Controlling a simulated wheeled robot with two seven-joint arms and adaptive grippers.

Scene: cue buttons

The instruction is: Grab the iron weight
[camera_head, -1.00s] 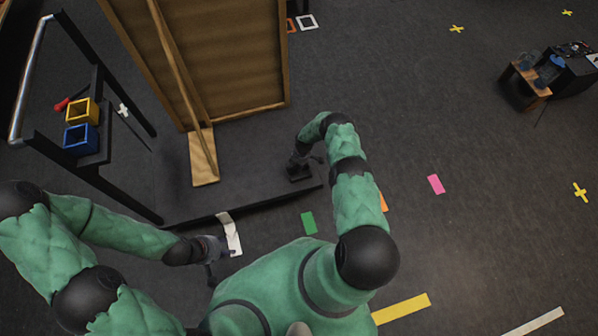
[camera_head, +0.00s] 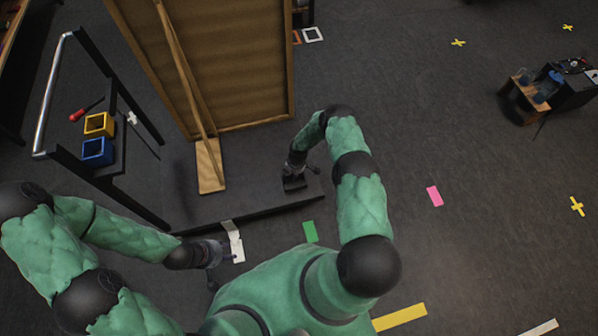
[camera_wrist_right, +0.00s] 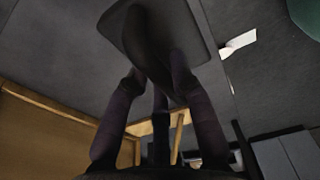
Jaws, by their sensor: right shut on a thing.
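The iron weight (camera_head: 293,184) is a small dark block at the right end of the low black platform in the head view. In the right wrist view it shows as a dark grey slab (camera_wrist_right: 188,24) with a darker raised part at the fingers. My right gripper (camera_head: 297,168) is shut on it from above. In the wrist view its fingers (camera_wrist_right: 160,75) reach to the weight. Whether the weight touches the platform is hard to tell. My left gripper (camera_head: 222,252) hangs low near a white floor strip, away from the weight; its jaw state is unclear.
The black platform (camera_head: 250,205) carries a tall wooden panel (camera_head: 205,65) with a brace behind the weight. A metal handle rail (camera_head: 52,95) and blue (camera_head: 97,151) and yellow boxes stand left. The floor to the right is mostly clear, with tape marks.

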